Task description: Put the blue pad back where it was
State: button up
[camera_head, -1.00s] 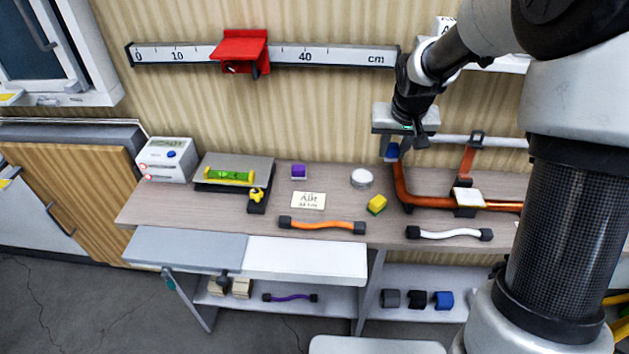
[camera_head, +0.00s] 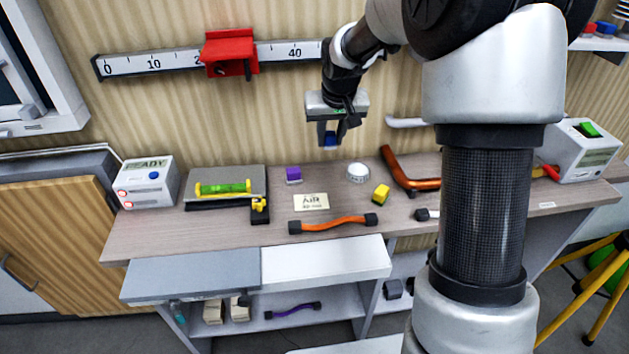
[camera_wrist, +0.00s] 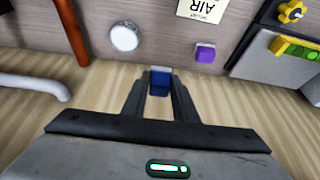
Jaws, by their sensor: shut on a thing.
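The blue pad (camera_wrist: 160,82) is between my fingertips in the wrist view, and it also shows as a small blue block in the head view (camera_head: 330,139). My gripper (camera_head: 331,137) is shut on it and holds it in the air in front of the striped wall, above the back of the bench (camera_head: 150,236). In the wrist view my fingers (camera_wrist: 160,86) hold the pad from both sides. A purple block (camera_head: 293,174) stands on the bench below and left of my gripper.
A level on a grey plate (camera_head: 230,176) lies left. A ruler with a red slider (camera_head: 229,54) is on the wall.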

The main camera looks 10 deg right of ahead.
jog(key=shift+a+f, duration=0.15)
notch_tip(320, 180, down, 10)
jog(key=shift+r+b, duration=0.1)
jog(key=shift+b, duration=0.75)
jog(key=o, duration=1)
jog(key=shift+c, duration=0.2)
